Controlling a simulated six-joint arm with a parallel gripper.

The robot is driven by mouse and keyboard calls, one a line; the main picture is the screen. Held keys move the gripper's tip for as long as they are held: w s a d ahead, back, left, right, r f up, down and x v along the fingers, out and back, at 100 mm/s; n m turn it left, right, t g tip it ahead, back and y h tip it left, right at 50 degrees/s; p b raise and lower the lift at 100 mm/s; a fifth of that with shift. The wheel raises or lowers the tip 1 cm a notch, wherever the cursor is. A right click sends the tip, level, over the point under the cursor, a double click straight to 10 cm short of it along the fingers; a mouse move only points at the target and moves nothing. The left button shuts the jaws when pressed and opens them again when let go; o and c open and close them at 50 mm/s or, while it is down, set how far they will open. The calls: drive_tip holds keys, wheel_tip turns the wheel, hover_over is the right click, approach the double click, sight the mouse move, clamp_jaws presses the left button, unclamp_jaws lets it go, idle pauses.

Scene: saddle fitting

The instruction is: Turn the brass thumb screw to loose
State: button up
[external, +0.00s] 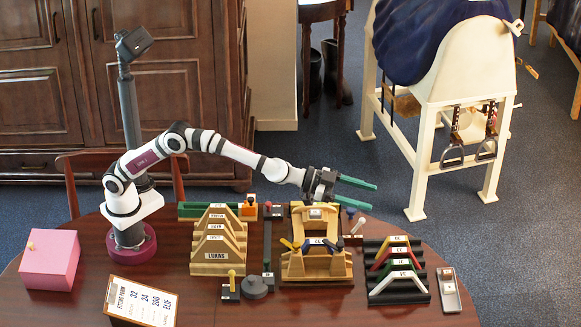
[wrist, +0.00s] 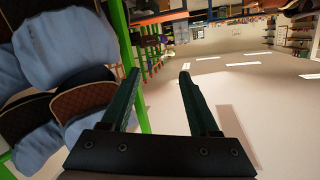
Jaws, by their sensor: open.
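My gripper (external: 373,197) is raised above the back right of the table and points right, with its two green fingers apart and nothing between them. In the wrist view my gripper (wrist: 160,74) is also open and empty. A wooden fitting stand (external: 317,264) sits mid-table, below and left of the fingers, with yellow and blue wing-like handles on its front. A small yellow knob (external: 231,274) stands upright on a dark labelled block at the front, left of the stand. I cannot tell which of these yellow parts is the brass thumb screw, or its setting.
Labelled wooden pieces (external: 218,248) stand left of the fitting stand. A rack of coloured pieces (external: 397,281) and a grey tray (external: 448,290) are at right. A pink box (external: 50,259) and a sign (external: 143,301) are at left. The air around my gripper is clear.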

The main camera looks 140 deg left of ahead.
drive_tip(key=s+d+f+m+g+h, duration=0.35)
drive_tip(key=s+h, duration=0.25)
drive_tip(key=s, duration=0.4)
drive_tip(key=g+h, duration=0.2)
drive_tip(key=g, duration=0.3)
approach(297, 247)
drive_tip(key=shift+g, duration=0.25)
drive_tip(key=x, duration=0.7)
drive_tip(key=shift+w, duration=0.1)
drive_tip(key=shift+w+f, duration=0.2)
drive_tip(key=shift+f, duration=0.15)
clamp_jaws()
